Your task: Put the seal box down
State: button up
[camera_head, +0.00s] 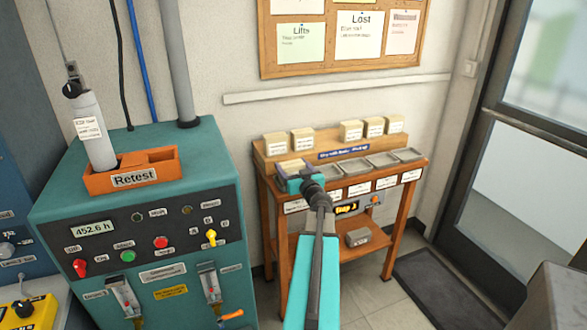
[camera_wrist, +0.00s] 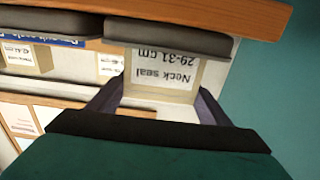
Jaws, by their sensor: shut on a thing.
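The seal box (camera_head: 291,166) is a small cream box in my gripper (camera_head: 300,178), over the left end of the wooden seal stand (camera_head: 418,172) in the head view. In the wrist view the box (camera_wrist: 160,76) sits between both fingers (camera_wrist: 158,100), its label reading "Neck seal 29-31 cm" upside down. My gripper is shut on it. The head view does not clearly show whether the box touches the stand; its underside is hidden.
Several similar boxes (camera_head: 351,131) stand on the stand's raised back shelf, with a gap left of the middle. Grey trays (camera_head: 382,160) line the lower top. A teal machine (camera_head: 140,220) with an orange "Retest" holder (camera_head: 133,180) stands left. A door is at right.

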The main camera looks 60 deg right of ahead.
jog(key=shift+f, duration=0.1)
jog(key=o, duration=1.1)
jog(key=shift+s, duration=0.15)
jog(key=p+v, duration=0.2)
jog(key=v, duration=0.7)
jog(key=shift+r, duration=0.2)
jog(key=p, duration=0.3)
jog(key=shift+s+a, duration=0.3)
jog(key=shift+s, duration=0.05)
